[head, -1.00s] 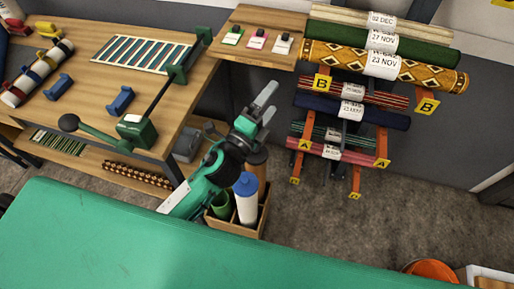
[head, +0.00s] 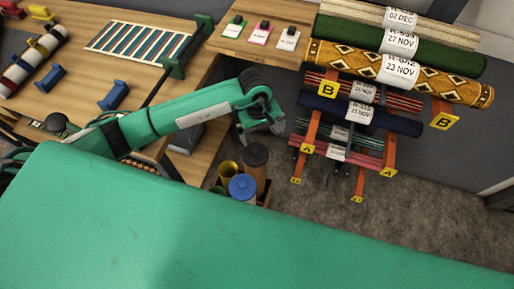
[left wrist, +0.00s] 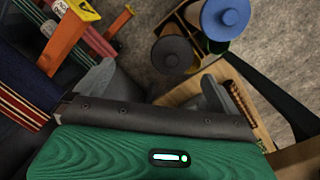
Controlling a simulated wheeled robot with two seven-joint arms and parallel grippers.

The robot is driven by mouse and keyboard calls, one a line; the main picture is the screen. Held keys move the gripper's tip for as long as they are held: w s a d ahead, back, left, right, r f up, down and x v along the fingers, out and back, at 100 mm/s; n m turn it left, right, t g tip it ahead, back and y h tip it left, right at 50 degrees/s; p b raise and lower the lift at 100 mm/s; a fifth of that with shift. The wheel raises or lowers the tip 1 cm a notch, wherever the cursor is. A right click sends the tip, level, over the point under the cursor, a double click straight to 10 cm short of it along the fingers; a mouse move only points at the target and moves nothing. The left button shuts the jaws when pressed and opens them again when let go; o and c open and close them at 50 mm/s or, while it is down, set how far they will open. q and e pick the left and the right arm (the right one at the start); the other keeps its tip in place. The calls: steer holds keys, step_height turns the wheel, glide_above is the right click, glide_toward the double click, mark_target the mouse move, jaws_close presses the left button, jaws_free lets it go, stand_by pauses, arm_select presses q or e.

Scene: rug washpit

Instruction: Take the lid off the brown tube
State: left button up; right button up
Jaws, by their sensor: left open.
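The brown tube (head: 260,178) stands upright in a wooden crate, with its dark round lid (head: 255,154) on top. The lid also shows from above in the left wrist view (left wrist: 172,55). My left gripper (head: 261,134) is open and empty, pointing down, above and beside the brown tube in the head view. In the left wrist view its two fingers (left wrist: 152,84) are spread, and the lid lies beyond them, apart from both. My right gripper is not in view.
A tube with a blue lid (head: 242,186) and a yellow tube (head: 229,171) stand close by in the crate (head: 267,193). The rolled-rug rack (head: 389,155) is to the right. A wooden workbench (head: 75,75) is left; a green surface (head: 200,235) fills the front.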

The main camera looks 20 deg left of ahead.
arm_select(q)
steer(key=w+a+y, duration=0.1)
steer(key=a, duration=0.2)
steer(key=p, duration=0.2)
glide_above(255, 150)
steer(key=f, duration=0.7)
steer(key=shift+w+f, duration=0.25)
steer(key=shift+w, duration=0.05)
steer(key=shift+f+m, duration=0.3)
steer(key=shift+f, duration=0.2)
steer(key=shift+s+f, duration=0.1)
steer(key=shift+f, duration=0.15)
steer(key=f, duration=0.1)
steer(key=f+p, duration=0.1)
steer(key=f, duration=0.1)
steer(key=shift+s+d+f+p, duration=0.1)
steer(key=shift+s+f+p, duration=0.05)
steer(key=shift+s+p, duration=0.15)
steer(key=shift+f, duration=0.7)
steer(key=c, duration=0.8)
steer(key=shift+o, duration=0.2)
